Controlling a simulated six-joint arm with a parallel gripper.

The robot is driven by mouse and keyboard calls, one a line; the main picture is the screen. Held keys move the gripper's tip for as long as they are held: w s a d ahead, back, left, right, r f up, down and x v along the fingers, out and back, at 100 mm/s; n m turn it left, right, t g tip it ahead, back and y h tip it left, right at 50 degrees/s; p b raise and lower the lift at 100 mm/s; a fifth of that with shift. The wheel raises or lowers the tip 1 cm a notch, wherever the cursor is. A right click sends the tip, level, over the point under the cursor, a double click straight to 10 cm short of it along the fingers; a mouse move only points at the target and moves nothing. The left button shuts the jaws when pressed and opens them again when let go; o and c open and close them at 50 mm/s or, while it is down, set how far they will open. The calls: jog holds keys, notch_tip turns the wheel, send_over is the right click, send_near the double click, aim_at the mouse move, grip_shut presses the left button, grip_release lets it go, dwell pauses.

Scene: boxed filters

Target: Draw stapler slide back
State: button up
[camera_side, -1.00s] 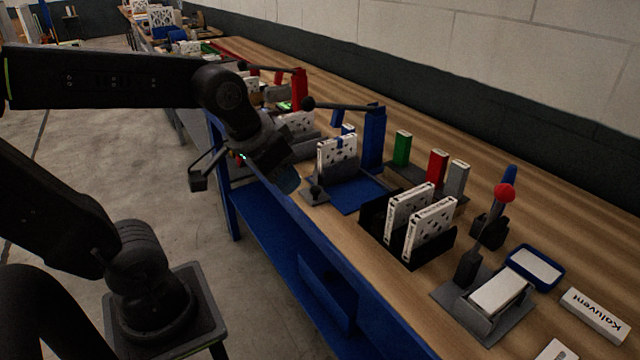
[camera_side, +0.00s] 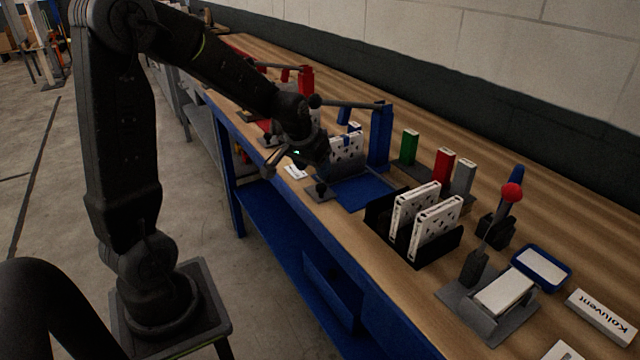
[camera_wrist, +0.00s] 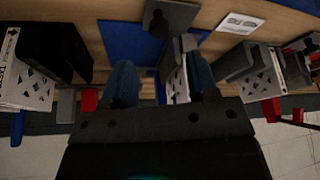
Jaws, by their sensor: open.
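The stapler has a blue post (camera_side: 380,137) and a dark lever with a ball end, above a blue base (camera_side: 364,193) on the bench. A white patterned filter box (camera_side: 347,147) stands upright at it. The slide's grey plate with a black knob (camera_side: 320,188) sits at the base's front left. The knob also shows in the wrist view (camera_wrist: 157,22). My gripper (camera_side: 318,168) is above the slide's front side, partly hiding the box. In the wrist view my gripper (camera_wrist: 160,72) is open; a white edge shows between its blue fingers. I see no contact with the knob.
A black rack (camera_side: 407,240) with two filter boxes stands to the right. Green, red and grey blocks (camera_side: 445,165) stand behind it. A red-knobbed lever press (camera_side: 490,245) is farther right. A similar red stapler (camera_side: 305,82) stands behind my arm. A white card (camera_side: 296,172) lies at the bench edge.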

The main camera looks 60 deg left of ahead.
aim_at(321, 186)
jog(key=x, duration=0.7)
jog(key=shift+c, duration=0.2)
grip_shut()
